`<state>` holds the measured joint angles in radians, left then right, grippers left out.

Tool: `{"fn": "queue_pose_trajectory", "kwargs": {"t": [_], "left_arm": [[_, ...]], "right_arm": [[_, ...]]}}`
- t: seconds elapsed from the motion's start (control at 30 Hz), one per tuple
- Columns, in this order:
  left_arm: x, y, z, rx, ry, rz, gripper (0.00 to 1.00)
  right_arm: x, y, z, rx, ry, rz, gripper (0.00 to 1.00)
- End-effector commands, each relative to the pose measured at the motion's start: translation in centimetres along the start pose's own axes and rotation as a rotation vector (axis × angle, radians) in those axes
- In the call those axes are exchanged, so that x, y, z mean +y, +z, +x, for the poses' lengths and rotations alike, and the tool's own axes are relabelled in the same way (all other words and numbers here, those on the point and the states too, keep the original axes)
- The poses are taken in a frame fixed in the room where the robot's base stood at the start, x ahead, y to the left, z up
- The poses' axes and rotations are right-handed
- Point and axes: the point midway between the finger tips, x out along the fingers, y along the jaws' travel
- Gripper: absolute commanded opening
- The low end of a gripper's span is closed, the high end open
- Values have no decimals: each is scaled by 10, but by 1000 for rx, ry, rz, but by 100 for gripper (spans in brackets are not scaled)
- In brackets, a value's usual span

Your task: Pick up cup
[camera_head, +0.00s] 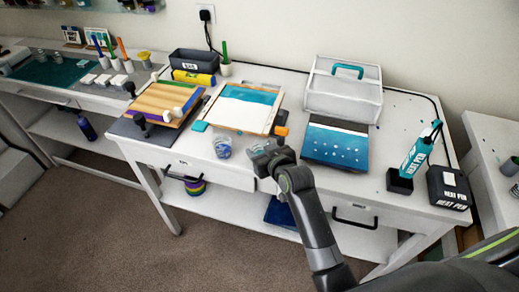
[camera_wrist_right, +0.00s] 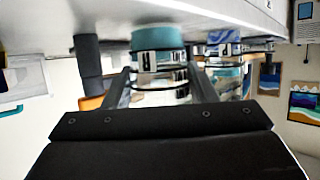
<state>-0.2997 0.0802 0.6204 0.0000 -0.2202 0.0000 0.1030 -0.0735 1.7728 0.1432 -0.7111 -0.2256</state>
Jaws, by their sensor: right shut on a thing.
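A clear cup with teal liquid (camera_wrist_right: 158,42) sits between the fingers of my right gripper (camera_wrist_right: 164,82) in the wrist view, which shows the table upside down. The right gripper (camera_head: 264,157) is shut on this cup near the table's front edge. In the head view the gripper mostly hides the cup. A second clear cup with blue-and-white swirls (camera_head: 222,147) stands to the left of the gripper; it also shows in the wrist view (camera_wrist_right: 225,48). Whether the held cup touches the tabletop cannot be told. My left gripper is not in view.
A framed teal-and-white panel (camera_head: 244,108) lies behind the cups. A blue panel (camera_head: 335,143) lies to the right, with a white case (camera_head: 343,92) behind it. A wooden board (camera_head: 165,100) is at left. A heat pen box (camera_head: 449,187) is at far right.

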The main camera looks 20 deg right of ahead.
Motion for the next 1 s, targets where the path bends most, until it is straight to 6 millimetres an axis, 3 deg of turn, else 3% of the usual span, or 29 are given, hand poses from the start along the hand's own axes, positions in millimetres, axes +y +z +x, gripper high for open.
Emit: {"fn": "queue_pose_trajectory", "kwargs": {"t": [0.8, 1.0], "left_arm": [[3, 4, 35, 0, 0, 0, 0], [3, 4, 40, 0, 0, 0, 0]], "right_arm": [[0, 55, -127, 0, 2, 1, 28], [0, 62, -147, 1, 1, 0, 28]]}}
